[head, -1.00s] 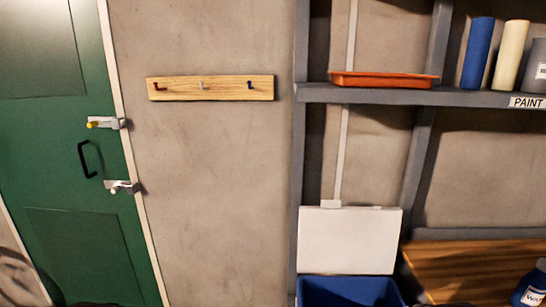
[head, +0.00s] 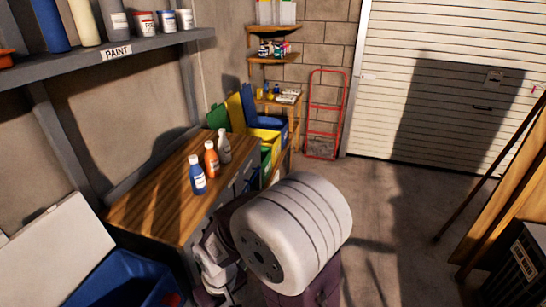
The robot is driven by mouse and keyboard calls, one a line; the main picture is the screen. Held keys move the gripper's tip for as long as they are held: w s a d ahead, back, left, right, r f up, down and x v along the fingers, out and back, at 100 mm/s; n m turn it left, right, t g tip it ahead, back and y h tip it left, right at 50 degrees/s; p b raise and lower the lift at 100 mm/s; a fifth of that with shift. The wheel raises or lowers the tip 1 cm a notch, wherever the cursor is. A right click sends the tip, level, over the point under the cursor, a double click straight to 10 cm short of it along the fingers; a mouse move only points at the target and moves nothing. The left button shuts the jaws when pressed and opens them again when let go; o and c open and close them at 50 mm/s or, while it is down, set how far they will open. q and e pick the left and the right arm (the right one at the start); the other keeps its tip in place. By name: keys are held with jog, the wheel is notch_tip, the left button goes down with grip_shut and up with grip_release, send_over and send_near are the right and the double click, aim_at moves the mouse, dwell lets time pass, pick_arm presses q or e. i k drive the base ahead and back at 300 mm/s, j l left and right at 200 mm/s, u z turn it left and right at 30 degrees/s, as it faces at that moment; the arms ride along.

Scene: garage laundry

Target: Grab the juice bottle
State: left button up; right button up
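Three bottles stand upright in a row on the wooden workbench (head: 150,215) in the head view. The nearest is a blue bottle (head: 198,177) with a white label. The middle one is an orange bottle (head: 211,158), which looks like the juice bottle, though its label is too small to read. No gripper fingers show in this view.
A grey shelf (head: 125,48) with paint containers hangs above the bench. A blue bin (head: 120,280) stands at lower left. Coloured bins (head: 265,135) and a corner shelf stand behind the bench. A red hand truck (head: 325,115) leans by the garage door.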

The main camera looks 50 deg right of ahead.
aim_at(213, 166)
jog(key=z, duration=1.05)
